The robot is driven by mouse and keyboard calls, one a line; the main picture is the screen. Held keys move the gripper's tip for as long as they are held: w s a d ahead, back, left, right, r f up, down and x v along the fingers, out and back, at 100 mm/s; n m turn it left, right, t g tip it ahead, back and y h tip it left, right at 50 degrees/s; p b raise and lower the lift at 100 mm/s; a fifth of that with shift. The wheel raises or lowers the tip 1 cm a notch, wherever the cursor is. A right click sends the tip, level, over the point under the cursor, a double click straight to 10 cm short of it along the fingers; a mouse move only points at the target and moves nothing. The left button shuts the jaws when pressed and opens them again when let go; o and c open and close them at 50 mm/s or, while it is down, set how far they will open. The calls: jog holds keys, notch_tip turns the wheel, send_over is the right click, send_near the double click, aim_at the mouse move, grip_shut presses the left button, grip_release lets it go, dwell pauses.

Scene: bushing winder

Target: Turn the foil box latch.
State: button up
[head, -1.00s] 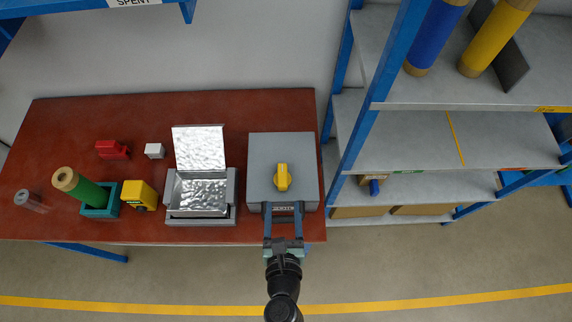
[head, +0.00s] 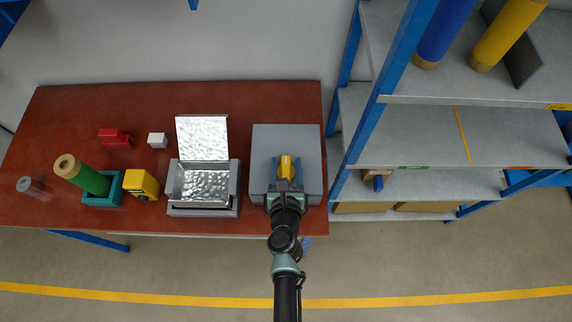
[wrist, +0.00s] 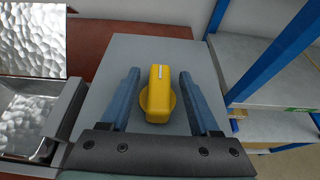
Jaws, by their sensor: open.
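The foil box latch is a yellow knob (head: 286,168) on top of a grey box (head: 305,140) at the right of the red-brown table. In the wrist view the yellow knob (wrist: 159,92) has a white mark on its upper end and points away from me, nearly in line with my fingers. My gripper (head: 287,170) is open, with its two blue fingers on either side of the knob. In the wrist view my gripper (wrist: 160,95) shows a gap between each finger and the knob. The knob's near base is partly hidden in the head view.
Left of the box stands an open metal box (head: 235,200) lined with foil, its lid up. Further left are a yellow block (head: 140,184), a green cylinder (head: 88,178) in a teal holder, red (head: 115,138) and white (head: 158,140) blocks. Blue-framed shelving (head: 395,75) stands close on the right.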

grip_shut()
jog(key=shift+f+n+y+b, duration=0.15)
jog(key=shift+n+y+b, duration=0.25)
jog(key=shift+y+b, duration=0.15)
jog(key=n+y+b, duration=0.2)
jog(key=y, duration=0.1)
jog(key=shift+d+n+g+b, duration=0.15)
jog(key=shift+n+g+b, duration=0.15)
jog(key=shift+b, duration=0.05)
jog(key=n+g+y+b, duration=0.1)
jog(key=n+g+y, duration=0.1)
jog(key=n+y, duration=0.1)
jog(key=n+g+y+b, duration=0.1)
jog(key=n+y+b, duration=0.1)
jog(key=n+y, duration=0.1)
jog(key=shift+w+g, duration=0.1)
jog(key=shift+g, duration=0.3)
jog(key=n+g+y+b, duration=0.1)
jog(key=n+g+b, duration=0.1)
jog(key=g, duration=0.1)
jog(key=n+g+y+b, duration=0.2)
jog(key=n+b, duration=0.1)
jog(key=shift+n+g, duration=0.3)
jog(key=shift+g, duration=0.1)
jog(key=n+g+b, duration=0.2)
jog(key=g+b, duration=0.1)
jog(key=b, duration=0.1)
jog(key=shift+n, duration=0.4)
jog(key=shift+s+g, duration=0.2)
jog(key=shift+g, duration=0.1)
